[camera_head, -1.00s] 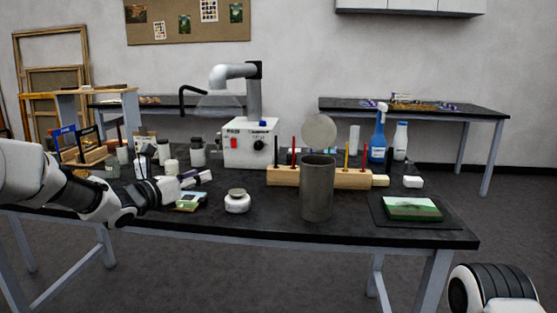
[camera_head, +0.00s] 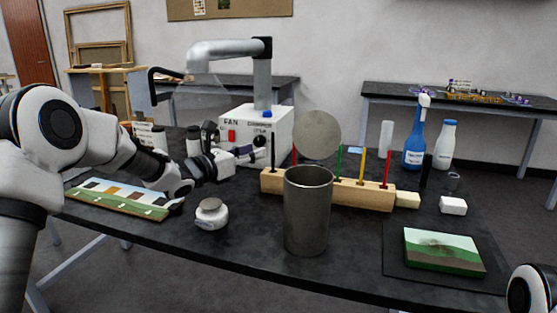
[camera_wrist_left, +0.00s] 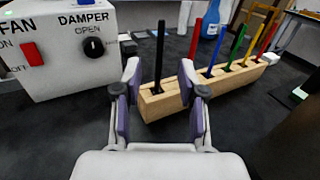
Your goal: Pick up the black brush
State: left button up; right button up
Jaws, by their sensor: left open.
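The black brush (camera_wrist_left: 159,55) stands upright at the near left end of a wooden block holder (camera_wrist_left: 160,103) in the left wrist view. It also shows in the head view (camera_head: 273,152), at the left end of the same holder (camera_head: 344,192). My left gripper (camera_head: 258,154) is open and empty, just left of the black brush in the head view. In the left wrist view its two fingers (camera_wrist_left: 160,80) point toward the brush, which appears between the fingertips but beyond them. Part of my right arm shows at the lower right of the head view; its gripper is out of frame.
Red, blue, green and yellow brushes stand along the holder. A metal cylinder (camera_head: 307,225) stands in front of it. The white fan box (camera_head: 255,136) is behind my left gripper.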

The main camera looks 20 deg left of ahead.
aim_at(273, 173)
pick_arm(q)
notch_tip(273, 173, down, 5)
jog(key=shift+w+r, duration=0.1)
jog(key=shift+w, duration=0.05)
jog(key=shift+x, duration=0.9)
jog(key=shift+w+d+r, duration=0.1)
jog(key=shift+d+r, duration=0.1)
jog(key=shift+r, duration=0.1)
jog(key=x, duration=0.5)
jog(key=shift+w+d+f+p, duration=0.1)
jog(key=shift+w+f+p, duration=0.05)
jog(key=shift+w+p, duration=0.15)
jog(key=shift+s, duration=0.1)
jog(key=shift+c, duration=1.4)
grip_shut()
